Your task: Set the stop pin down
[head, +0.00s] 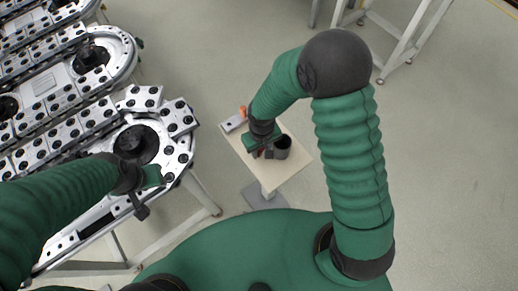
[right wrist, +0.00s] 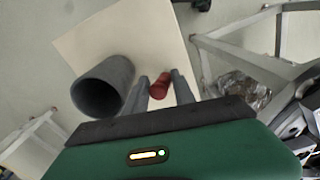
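The stop pin, a short red cylinder (right wrist: 159,85), is between the two grey fingers of my right gripper (right wrist: 160,88) in the right wrist view. The fingers appear to press on its sides, above or at the small table's top; I cannot tell whether the pin touches it. In the head view my right gripper (head: 262,151) is over the small table, and the pin is mostly hidden. My left gripper (head: 146,196) is beside the near end of the ring track (head: 176,150); its fingers are too small to judge.
The small pale table (head: 294,161) carries a dark grey cup (head: 282,147) right beside my right gripper. A grey block (head: 234,123) and an orange piece (head: 243,111) are at its far left. A white frame (head: 405,40) stands at the back; the floor at right is clear.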

